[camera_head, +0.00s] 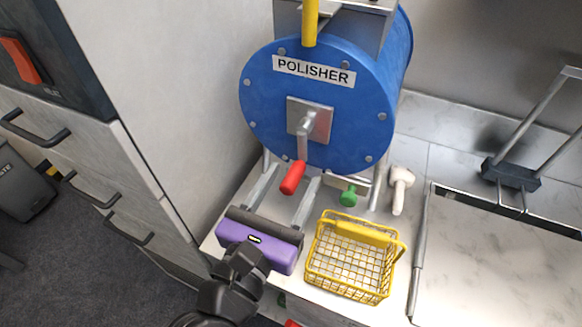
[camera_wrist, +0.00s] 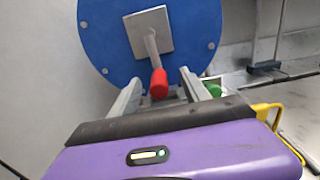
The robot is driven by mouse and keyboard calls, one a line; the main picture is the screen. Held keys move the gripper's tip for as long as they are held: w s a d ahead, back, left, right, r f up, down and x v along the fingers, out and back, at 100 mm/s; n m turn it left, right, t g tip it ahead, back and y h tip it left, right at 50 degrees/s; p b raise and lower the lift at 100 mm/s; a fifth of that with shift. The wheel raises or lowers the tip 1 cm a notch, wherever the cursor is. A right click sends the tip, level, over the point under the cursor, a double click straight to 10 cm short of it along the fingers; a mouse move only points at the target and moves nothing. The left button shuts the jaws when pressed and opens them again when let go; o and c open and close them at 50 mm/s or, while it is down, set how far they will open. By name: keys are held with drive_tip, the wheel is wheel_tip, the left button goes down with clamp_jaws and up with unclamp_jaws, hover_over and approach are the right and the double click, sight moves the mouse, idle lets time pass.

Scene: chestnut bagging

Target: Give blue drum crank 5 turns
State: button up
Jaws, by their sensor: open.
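The blue drum (camera_head: 262,110) labelled POLISHER stands on the counter with its round face toward me. Its metal crank arm (camera_head: 303,143) hangs down from a square plate at the middle and ends in a red handle (camera_head: 293,178). The wrist view shows the drum (camera_wrist: 103,45), the crank and the red handle (camera_wrist: 159,84) too. My gripper (camera_head: 286,186) has a purple body and two grey fingers. The fingers are apart and empty. They point toward the drum, and in the wrist view (camera_wrist: 160,87) the red handle appears between the fingertips.
A yellow wire basket (camera_head: 352,262) stands to the right of my gripper. A green knob (camera_head: 349,196) and a white pestle-like tool (camera_head: 400,188) are behind it. A yellow handle (camera_head: 310,22) rises above the drum. A grey cabinet (camera_head: 170,90) is close on the left.

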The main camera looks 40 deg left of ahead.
drive_tip(key=p+v, duration=0.1)
drive_tip(key=v, duration=0.8)
drive_tip(key=shift+a, duration=0.1)
idle(0.6)
